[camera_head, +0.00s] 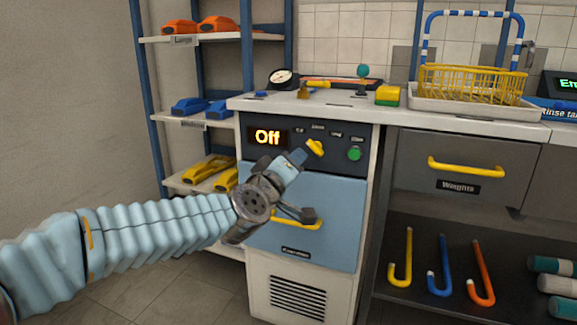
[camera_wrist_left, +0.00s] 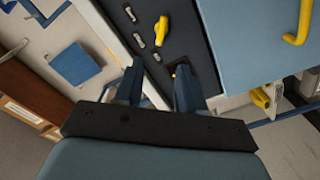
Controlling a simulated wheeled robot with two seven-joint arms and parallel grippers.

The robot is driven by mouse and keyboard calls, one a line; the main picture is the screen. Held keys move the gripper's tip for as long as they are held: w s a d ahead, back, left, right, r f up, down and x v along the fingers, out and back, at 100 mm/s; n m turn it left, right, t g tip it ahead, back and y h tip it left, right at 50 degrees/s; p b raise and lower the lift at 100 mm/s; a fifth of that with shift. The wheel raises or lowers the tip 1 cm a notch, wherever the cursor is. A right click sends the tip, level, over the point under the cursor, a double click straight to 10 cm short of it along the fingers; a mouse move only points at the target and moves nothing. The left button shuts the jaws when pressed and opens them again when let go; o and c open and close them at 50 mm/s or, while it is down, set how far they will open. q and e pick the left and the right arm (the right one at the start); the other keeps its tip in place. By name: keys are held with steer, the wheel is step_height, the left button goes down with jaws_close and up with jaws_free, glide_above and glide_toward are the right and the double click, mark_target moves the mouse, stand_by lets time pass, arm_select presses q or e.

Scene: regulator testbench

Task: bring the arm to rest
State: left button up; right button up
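My left arm comes in from the left in the head view. Its gripper (camera_head: 302,184) is in front of the testbench's dark control panel (camera_head: 365,135) and blue door (camera_head: 340,215). One finger points up near the yellow knob (camera_head: 315,148); the other is lower, near the yellow door handle. In the left wrist view the two fingers (camera_wrist_left: 160,88) stand apart with nothing between them, and the yellow knob (camera_wrist_left: 161,30) is beyond their tips. I cannot tell whether a finger touches the panel. The display (camera_head: 268,137) reads "Off". My right gripper is not in view.
A green button (camera_head: 354,153) is right of the knob. The counter holds a gauge (camera_head: 282,78), a yellow-green block (camera_head: 388,95) and a yellow dish rack (camera_head: 470,85). A shelf (camera_head: 180,120) stands behind left. Coloured hooks (camera_head: 440,270) lie lower right. Floor at lower left is clear.

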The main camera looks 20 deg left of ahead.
arm_select(q)
steer(key=shift+s, duration=0.8)
steer(key=d+f+m+g+h, duration=0.15)
steer(key=f+g, duration=0.25)
steer(key=f, duration=1.4)
steer(key=d+f+m+g, duration=0.3)
steer(key=f+g, duration=0.1)
steer(key=f, duration=1.4)
steer(key=s+d+f+m+g+h, duration=0.15)
steer(key=s+f+g, duration=0.35)
steer(key=s+f, duration=0.7)
steer(key=s+d+f+m+g, duration=0.2)
steer(key=s+d+f+g, duration=0.15)
steer(key=s+f, duration=0.85)
step_height(320, 180, up, 12)
steer(key=p, duration=1.3)
steer(key=shift+s+r+g+h, duration=0.25)
steer(key=shift+s+g+h, duration=0.05)
steer(key=shift+s+g, duration=0.05)
